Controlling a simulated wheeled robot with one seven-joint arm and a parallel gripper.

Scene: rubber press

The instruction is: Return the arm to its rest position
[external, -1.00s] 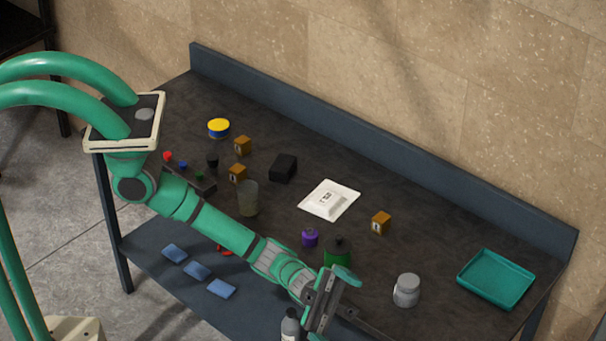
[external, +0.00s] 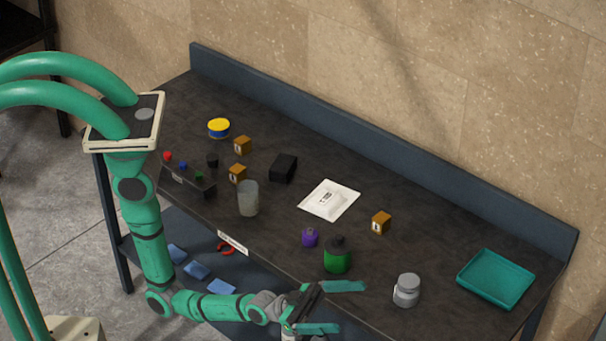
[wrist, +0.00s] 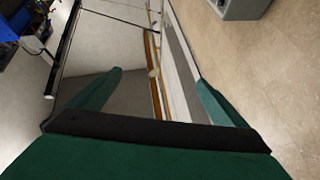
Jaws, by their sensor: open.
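My gripper (external: 345,307) is at the bottom of the external view, in front of the dark workbench's (external: 290,230) front edge. Its two green fingers are spread apart and point to the right, with nothing between them. My green arm hangs down from the shoulder at the left and bends at the elbow toward the gripper. In the wrist view the open fingers (wrist: 158,92) show with only floor, a wall and furniture beyond them.
Near the gripper on the bench stand a green container (external: 337,259), a purple one (external: 310,237) and a grey jar (external: 407,290). A teal tray (external: 496,279) lies at the right, a white square piece (external: 329,200) mid-bench. Blue blocks (external: 197,270) lie on the lower shelf.

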